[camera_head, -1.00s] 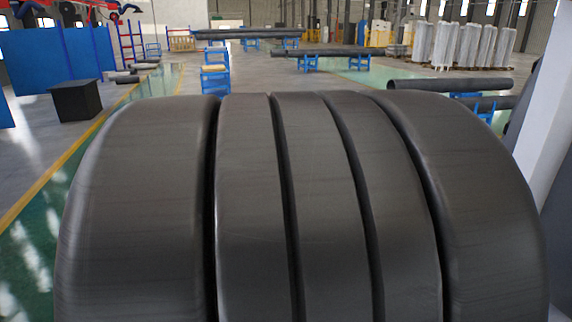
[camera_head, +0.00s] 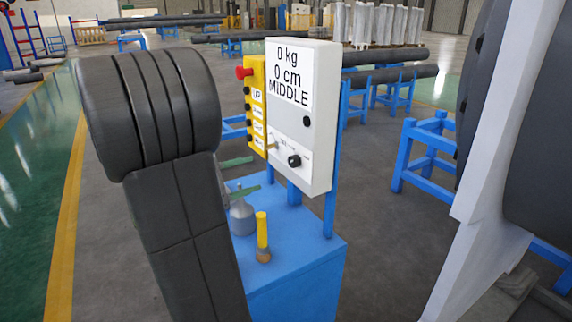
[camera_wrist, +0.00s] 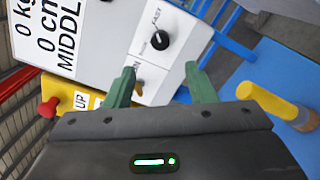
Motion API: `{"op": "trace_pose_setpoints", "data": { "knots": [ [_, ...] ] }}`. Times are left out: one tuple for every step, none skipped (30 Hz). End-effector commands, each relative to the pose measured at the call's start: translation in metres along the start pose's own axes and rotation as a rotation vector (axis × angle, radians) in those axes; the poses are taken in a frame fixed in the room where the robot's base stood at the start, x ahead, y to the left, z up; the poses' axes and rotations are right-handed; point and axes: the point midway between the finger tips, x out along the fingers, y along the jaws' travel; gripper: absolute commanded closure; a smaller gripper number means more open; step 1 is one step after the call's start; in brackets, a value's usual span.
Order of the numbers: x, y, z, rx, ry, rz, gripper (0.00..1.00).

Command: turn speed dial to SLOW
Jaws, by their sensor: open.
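The speed dial is a black round knob (camera_wrist: 159,40) on the white control box, with the word FAST printed beside it. In the head view the dial (camera_head: 294,160) is low on the front of the white box (camera_head: 320,150). The box's display (camera_head: 290,75) reads 0 kg, 0 cm, MIDDLE. My gripper (camera_wrist: 162,80) has green fingers spread apart with nothing between them. The dial appears beyond the fingertips, between them in the wrist view, apart from them. In the head view my gripper (camera_head: 240,177) shows left of the box, partly hidden behind my arm.
A yellow button panel (camera_head: 255,105) with a red button (camera_head: 243,72) is on the box's left side. A small switch (camera_wrist: 138,88) sits near the dial. A yellow-handled tool (camera_head: 262,232) and a grey bottle (camera_head: 242,215) stand on the blue stand (camera_head: 295,275) below.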

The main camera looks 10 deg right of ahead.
Motion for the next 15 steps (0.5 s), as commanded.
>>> {"op": "trace_pose_setpoints", "data": {
  "knots": [
    [0.009, 0.0, 0.001, -0.001, -0.004, -0.003, 0.5],
    [0.014, 0.0, 0.001, 0.0, -0.005, -0.003, 0.5],
    [0.02, 0.001, 0.001, 0.0, -0.004, -0.003, 0.5],
    [0.024, 0.0, 0.001, -0.001, -0.004, -0.004, 0.5],
    [0.029, 0.0, 0.002, -0.001, -0.005, -0.004, 0.5],
    [0.035, 0.0, 0.001, -0.001, -0.004, -0.004, 0.5],
    [0.039, 0.0, 0.001, 0.0, -0.004, -0.004, 0.5],
    [0.044, 0.0, 0.001, 0.0, -0.004, -0.004, 0.5],
    [0.05, 0.0, 0.001, 0.0, -0.004, -0.004, 0.5],
    [0.054, 0.0, 0.001, 0.0, -0.003, -0.005, 0.5],
    [0.059, 0.0, 0.002, 0.0, -0.004, -0.004, 0.5],
    [0.064, 0.0, 0.001, -0.001, -0.004, -0.004, 0.5],
    [0.069, 0.0, 0.001, -0.001, -0.004, -0.005, 0.5],
    [0.073, 0.0, 0.001, -0.001, -0.003, -0.004, 0.5],
    [0.079, 0.0, 0.001, -0.001, -0.004, -0.004, 0.5]
  ]
}}
